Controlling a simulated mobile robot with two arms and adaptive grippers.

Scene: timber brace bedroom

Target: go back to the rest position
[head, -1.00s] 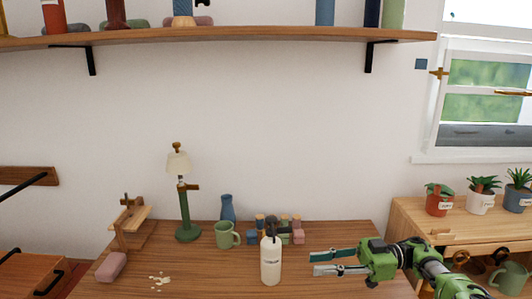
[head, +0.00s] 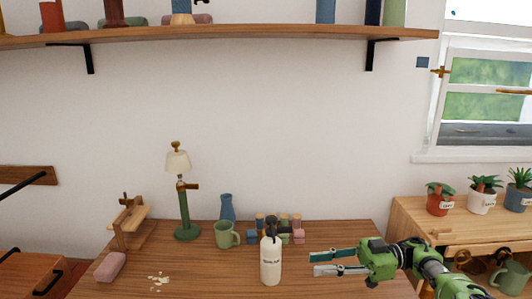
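My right gripper (head: 329,263) reaches in from the lower right over the right part of the wooden table (head: 205,270). Its two fingers are apart with nothing between them, so it is open. The fingertips point left, a little to the right of a white bottle (head: 271,262) with a dark top. Whether they touch the bottle cannot be told, but a small gap shows. My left gripper is not in view.
On the table are a green lamp (head: 186,215), green mug (head: 226,235), blue vase (head: 227,208), small blocks (head: 298,236), pink block (head: 110,267), pale crumbs (head: 158,279) and wooden stand (head: 129,222). A shelf (head: 240,35) hangs above. Potted plants (head: 440,203) stand right.

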